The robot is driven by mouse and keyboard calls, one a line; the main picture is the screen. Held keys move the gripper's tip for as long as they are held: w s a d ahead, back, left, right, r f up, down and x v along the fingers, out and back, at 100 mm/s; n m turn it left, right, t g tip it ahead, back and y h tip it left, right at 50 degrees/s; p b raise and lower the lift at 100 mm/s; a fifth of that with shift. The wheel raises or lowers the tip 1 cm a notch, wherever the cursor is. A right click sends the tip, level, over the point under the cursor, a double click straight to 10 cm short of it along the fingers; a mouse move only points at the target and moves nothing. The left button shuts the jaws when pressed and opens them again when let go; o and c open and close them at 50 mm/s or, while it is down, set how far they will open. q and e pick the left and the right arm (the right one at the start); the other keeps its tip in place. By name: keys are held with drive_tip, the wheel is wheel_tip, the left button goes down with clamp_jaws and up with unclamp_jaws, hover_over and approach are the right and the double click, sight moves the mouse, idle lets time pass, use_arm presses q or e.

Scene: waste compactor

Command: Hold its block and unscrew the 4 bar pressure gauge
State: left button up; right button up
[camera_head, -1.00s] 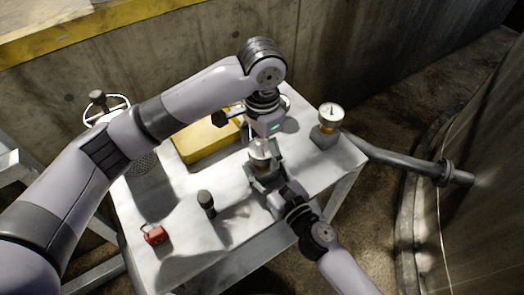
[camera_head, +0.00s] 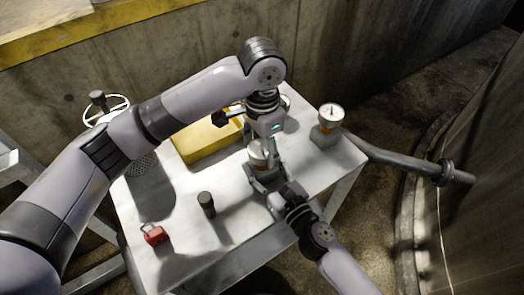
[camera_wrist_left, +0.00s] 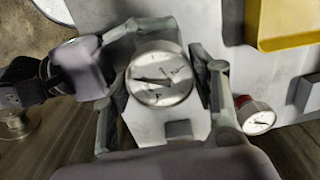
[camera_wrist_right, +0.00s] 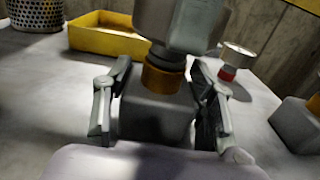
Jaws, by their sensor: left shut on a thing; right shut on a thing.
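A round white-faced pressure gauge (camera_wrist_left: 158,78) sits between the fingers of my left gripper (camera_head: 262,146), which is shut on it from above. Its dial number is too blurred to read. Below it, a brass collar (camera_wrist_right: 163,77) meets the top of a grey block (camera_wrist_right: 158,117). My right gripper (camera_wrist_right: 160,108) is shut on this block from the front, one finger on each side. The gauge looks upright over the block; I cannot tell how far it is screwed in. In the head view the grippers hide most of both.
A second gauge (camera_head: 330,115) with a brass collar stands on its block at the right. A red-collared gauge (camera_wrist_right: 238,57) stands behind. A yellow tray (camera_head: 190,152), a black-topped peg (camera_head: 206,203) and a red padlock (camera_head: 154,235) are on the table. The front table area is mostly clear.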

use_arm(q)
drive_tip(key=shift+c, duration=1.3)
drive_tip(key=shift+n, duration=0.3)
drive_tip(key=n, duration=0.4)
drive_tip(key=shift+n, duration=0.3)
drive_tip(key=n, duration=0.4)
drive_tip(key=shift+n, duration=0.4)
drive_tip(key=n, duration=0.5)
